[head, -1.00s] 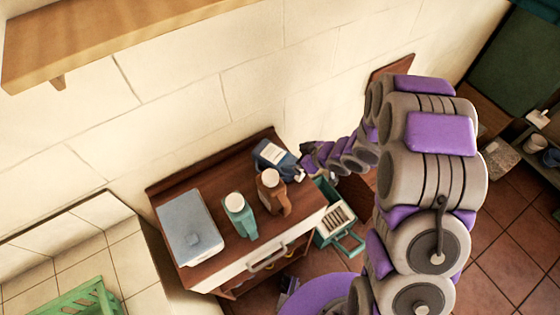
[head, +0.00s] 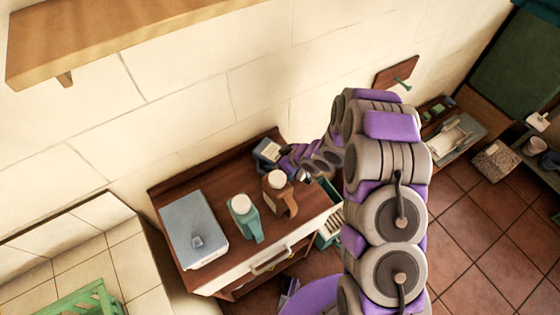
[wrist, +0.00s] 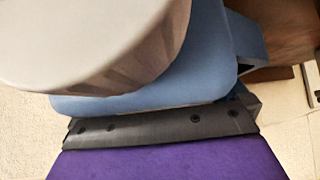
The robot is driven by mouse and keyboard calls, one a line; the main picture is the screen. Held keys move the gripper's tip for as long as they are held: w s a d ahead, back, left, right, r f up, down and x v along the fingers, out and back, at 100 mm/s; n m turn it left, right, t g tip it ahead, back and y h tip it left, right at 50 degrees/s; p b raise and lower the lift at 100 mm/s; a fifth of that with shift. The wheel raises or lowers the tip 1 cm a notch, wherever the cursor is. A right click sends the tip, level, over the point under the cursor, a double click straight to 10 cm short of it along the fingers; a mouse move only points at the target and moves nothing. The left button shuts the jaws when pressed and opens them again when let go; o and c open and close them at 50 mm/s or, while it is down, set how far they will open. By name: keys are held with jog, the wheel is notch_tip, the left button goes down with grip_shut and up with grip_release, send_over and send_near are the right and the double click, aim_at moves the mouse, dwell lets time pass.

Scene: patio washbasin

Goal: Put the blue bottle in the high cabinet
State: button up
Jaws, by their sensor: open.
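A dark jaw edge (wrist: 160,130) lies right beside the blue body in the wrist view. I cannot tell whether they touch. A wooden wall shelf or cabinet (head: 120,30) hangs high at upper left.
A brown bottle (head: 279,195) and a teal bottle (head: 244,220) stand close in front of the blue bottle. A grey-blue box (head: 194,230) lies at left on the cabinet top (head: 215,180). A green crate (head: 85,300) sits lower left. A teal bin (head: 328,235) stands at right.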

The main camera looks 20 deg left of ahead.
jog(key=shift+d+f, duration=0.1)
jog(key=shift+d, duration=0.3)
jog(key=shift+c, duration=1.1)
jog(key=c, duration=1.3)
